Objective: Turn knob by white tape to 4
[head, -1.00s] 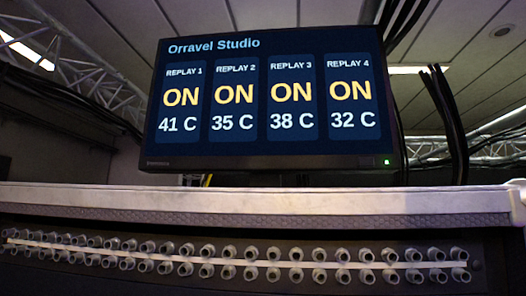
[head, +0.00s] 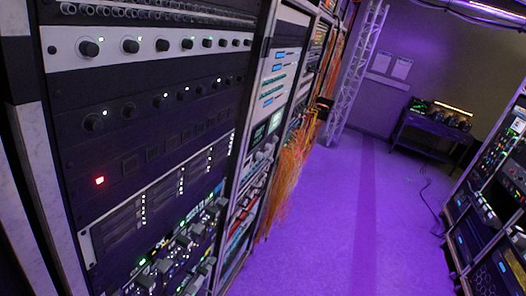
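A row of black knobs (head: 89,48) runs along a pale panel (head: 66,55) high on the rack at the left. Each has a small light near it. A second row of black knobs (head: 94,122) sits on the dark panel below, also with small lights. I cannot make out a piece of white tape beside any knob, nor any number marks. My gripper is not in view.
A red lit button (head: 99,180) and slider modules (head: 150,275) are lower on the rack. Orange cables (head: 287,180) hang farther along. The purple-lit floor (head: 345,225) is mostly clear. Another rack (head: 500,215) stands right; a table (head: 432,138) stands at the back.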

